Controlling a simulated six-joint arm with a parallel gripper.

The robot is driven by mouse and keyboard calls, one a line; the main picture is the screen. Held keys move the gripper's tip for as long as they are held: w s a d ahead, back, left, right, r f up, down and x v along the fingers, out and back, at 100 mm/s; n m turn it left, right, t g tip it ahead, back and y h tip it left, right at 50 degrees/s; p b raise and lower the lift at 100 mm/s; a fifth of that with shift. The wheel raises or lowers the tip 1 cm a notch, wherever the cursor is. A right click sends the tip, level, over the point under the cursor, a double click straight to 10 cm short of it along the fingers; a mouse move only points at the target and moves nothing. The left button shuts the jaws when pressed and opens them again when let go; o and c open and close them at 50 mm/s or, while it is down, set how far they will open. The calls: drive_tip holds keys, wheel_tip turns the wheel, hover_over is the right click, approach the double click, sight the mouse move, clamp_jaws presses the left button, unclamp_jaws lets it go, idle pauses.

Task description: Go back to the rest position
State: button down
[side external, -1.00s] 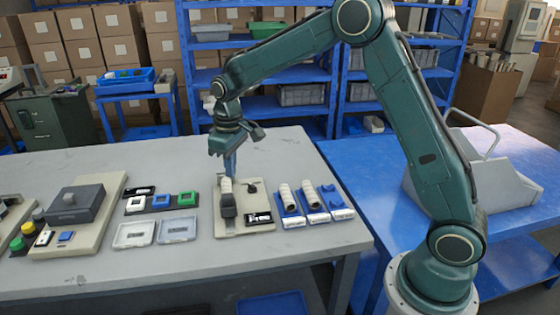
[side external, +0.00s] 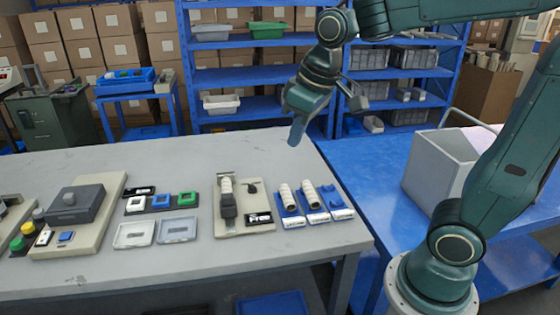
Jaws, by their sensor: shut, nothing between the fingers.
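My gripper (side external: 297,130) hangs in the air over the far right part of the grey table (side external: 130,281). It is shut and empty, with its blue fingers pointing down and slightly left. The flow wrapper fixture, a beige base plate (side external: 262,185) with a black holder and a pale roll (side external: 226,184), sits on the table below and left of my gripper. My gripper is clear of it and touches nothing.
Blue stands with pale rolls (side external: 288,196) are right of the fixture. A grey bin (side external: 432,168) stands on the blue table. The grey table's back is clear.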

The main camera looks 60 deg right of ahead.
drive_tip(key=s+f+m+t, duration=0.1)
drive_tip(key=s+t, duration=0.1)
drive_tip(key=s, duration=1.1)
drive_tip(key=shift+w+a, duration=0.1)
